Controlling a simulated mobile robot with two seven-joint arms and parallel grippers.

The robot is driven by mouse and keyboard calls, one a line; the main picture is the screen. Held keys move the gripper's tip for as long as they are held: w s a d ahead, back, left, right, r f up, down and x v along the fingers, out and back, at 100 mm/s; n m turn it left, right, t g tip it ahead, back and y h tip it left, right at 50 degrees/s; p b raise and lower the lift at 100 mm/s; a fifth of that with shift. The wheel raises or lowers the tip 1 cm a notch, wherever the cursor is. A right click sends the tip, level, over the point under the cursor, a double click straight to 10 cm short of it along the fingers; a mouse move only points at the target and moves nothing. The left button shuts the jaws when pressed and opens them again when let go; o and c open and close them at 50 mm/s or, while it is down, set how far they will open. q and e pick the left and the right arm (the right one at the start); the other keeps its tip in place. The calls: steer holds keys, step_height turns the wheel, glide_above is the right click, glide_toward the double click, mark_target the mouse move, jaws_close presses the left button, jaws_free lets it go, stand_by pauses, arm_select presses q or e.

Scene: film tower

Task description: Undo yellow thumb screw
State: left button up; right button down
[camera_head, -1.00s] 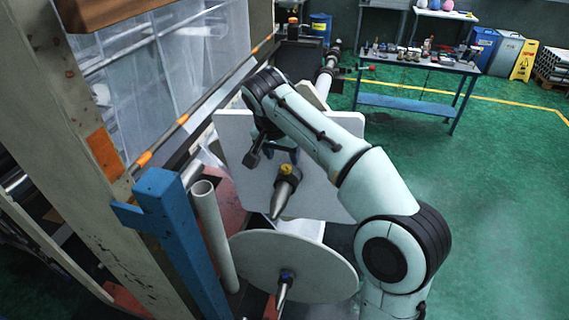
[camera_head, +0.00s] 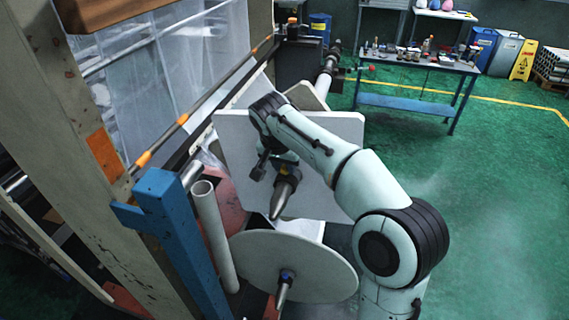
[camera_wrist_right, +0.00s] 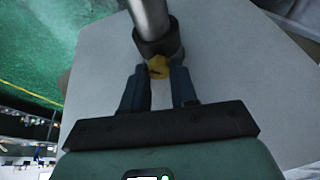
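The yellow thumb screw (camera_wrist_right: 158,67) sits on a dark collar (camera_wrist_right: 157,42) around a metal shaft (camera_wrist_right: 149,16) in the right wrist view. A gap shows at the left finger; whether the right finger touches is unclear. My left gripper is not in view.
The square white panel (camera_head: 322,200) stands right behind the collar. A round white disc (camera_head: 320,268) on a second shaft stands below. A white tube (camera_head: 214,235) and a blue post (camera_head: 178,235) stand to the left. Green floor (camera_head: 470,200) to the right is clear.

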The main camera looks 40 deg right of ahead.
steer(key=shift+d+n, duration=0.1)
steer(key=shift+n, duration=0.2)
steer(key=shift+s+n+t+y, duration=0.15)
steer(key=shift+n+t+y, duration=0.3)
steer(key=shift+n, duration=0.75)
steer(key=shift+d+n+t+y, duration=0.1)
steer(key=shift+n+t+y, duration=0.25)
steer(key=shift+n, duration=1.05)
steer(key=c, duration=0.9)
jaws_free()
steer(key=shift+o, duration=0.2)
steer(key=shift+r, duration=0.1)
steer(key=v, duration=1.3)
steer(key=shift+r, duration=0.2)
